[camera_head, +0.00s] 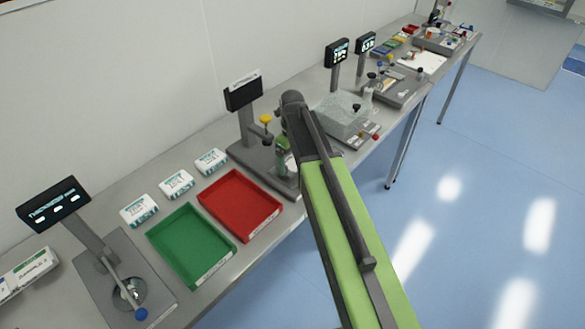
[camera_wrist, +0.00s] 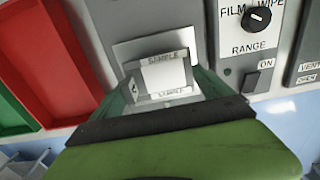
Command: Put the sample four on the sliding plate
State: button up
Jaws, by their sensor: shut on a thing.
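A white block lettered SAMPLE (camera_wrist: 162,82) sits between the fingers of my gripper (camera_wrist: 165,90) in the wrist view. My gripper is shut on it; its number cannot be read. A pale flat metal plate (camera_wrist: 125,50), perhaps the sliding plate, lies behind and around the block. I cannot tell whether the block touches it. In the head view my gripper (camera_head: 284,158) is over the grey device base (camera_head: 252,160), and my arm hides much of it. Three other white labelled blocks stand in a row on the bench: near (camera_head: 139,208), middle (camera_head: 176,184) and far (camera_head: 211,161).
A red tray (camera_head: 240,205) and a green tray (camera_head: 190,245) lie left of my gripper. A display post (camera_head: 244,93) rises behind it. A panel with a knob (camera_wrist: 257,20) and a switch (camera_wrist: 258,77) is right of the block. A clear box (camera_head: 342,115) stands farther along.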

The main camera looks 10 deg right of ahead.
notch_tip(320, 180, down, 2)
jog(key=shift+b, duration=0.3)
jog(key=shift+r, duration=0.25)
jog(key=shift+f, duration=0.2)
jog(key=o, duration=1.1)
